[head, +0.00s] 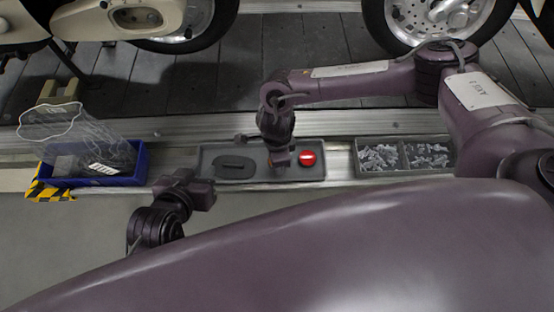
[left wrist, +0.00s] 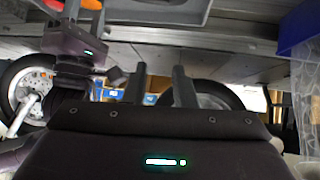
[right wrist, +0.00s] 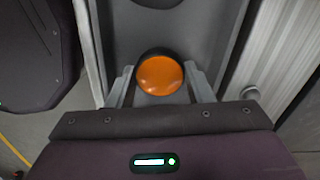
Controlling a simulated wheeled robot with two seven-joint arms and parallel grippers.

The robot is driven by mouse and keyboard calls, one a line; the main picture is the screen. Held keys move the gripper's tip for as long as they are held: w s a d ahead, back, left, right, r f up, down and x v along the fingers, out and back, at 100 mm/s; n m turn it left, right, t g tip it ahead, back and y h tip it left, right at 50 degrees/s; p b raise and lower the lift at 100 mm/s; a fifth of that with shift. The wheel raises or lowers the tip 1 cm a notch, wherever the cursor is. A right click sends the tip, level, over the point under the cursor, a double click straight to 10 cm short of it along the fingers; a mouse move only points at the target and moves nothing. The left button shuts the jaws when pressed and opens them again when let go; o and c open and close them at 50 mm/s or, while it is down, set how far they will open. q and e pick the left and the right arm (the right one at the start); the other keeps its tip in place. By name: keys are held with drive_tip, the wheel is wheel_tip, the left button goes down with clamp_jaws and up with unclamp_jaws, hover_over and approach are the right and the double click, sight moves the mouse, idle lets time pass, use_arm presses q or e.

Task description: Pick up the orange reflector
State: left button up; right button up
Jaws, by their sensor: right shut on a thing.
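The orange reflector (right wrist: 160,75) is a round disc between the two fingers of my right gripper (right wrist: 161,88) in the right wrist view. The fingers are shut on its sides, over the grey tray (right wrist: 227,40); I cannot tell if it is clear of the tray floor. In the head view my right gripper (head: 281,160) points down into the tray (head: 318,176) and mostly hides the orange reflector (head: 281,164). A red round reflector (head: 307,158) lies just right of it. My left gripper (head: 204,194) is in front of the tray, its fingers (left wrist: 160,88) apart and empty.
A dark oval piece (head: 234,163) lies in the tray's left part. A blue bin (head: 130,180) with clear bags (head: 85,140) stands left; a bin of metal parts (head: 404,172) stands right. Motorcycle wheels (head: 432,20) stand behind.

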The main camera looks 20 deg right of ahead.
drive_tip(key=shift+r, duration=0.15)
